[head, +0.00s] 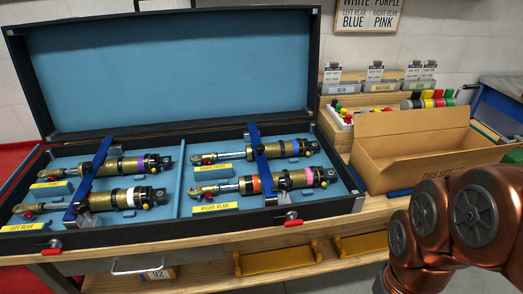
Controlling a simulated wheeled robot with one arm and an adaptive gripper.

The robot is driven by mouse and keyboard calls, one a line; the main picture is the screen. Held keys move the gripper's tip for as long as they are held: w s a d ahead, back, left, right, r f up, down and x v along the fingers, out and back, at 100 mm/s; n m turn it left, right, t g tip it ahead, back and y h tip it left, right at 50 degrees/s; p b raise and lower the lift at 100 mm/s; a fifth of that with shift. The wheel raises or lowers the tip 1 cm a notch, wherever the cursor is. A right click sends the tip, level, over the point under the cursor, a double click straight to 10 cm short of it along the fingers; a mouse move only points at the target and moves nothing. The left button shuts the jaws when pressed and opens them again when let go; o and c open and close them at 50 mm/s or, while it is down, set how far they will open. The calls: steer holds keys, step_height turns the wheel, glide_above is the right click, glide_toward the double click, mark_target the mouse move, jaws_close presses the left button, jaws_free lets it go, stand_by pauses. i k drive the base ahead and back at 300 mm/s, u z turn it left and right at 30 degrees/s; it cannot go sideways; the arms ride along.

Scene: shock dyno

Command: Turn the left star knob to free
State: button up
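An open black case (165,240) with blue lining lies on the bench and holds shock absorbers. A blue clamp bar (88,183) crosses the two left shocks, the upper left shock (105,168) and the lower left shock (108,199). A second blue clamp bar (262,163) crosses the two right ones. A dark knob-like shape (80,208) sits at the near end of the left bar. It is too small to tell whether it is the left star knob or how it is turned. My orange arm is at the lower right; my gripper is out of view.
Red latches (52,247) and (290,222) sit on the case front. An open cardboard box (430,155) stands right of the case. Behind it is a wooden rack (345,100) with labelled bins. A drawer handle (137,268) protrudes below the bench.

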mark_target(81, 207)
steer(key=u, duration=1.95)
steer(key=k, duration=0.65)
steer(key=u, duration=0.95)
steer(key=i, duration=1.75)
steer(key=z, duration=1)
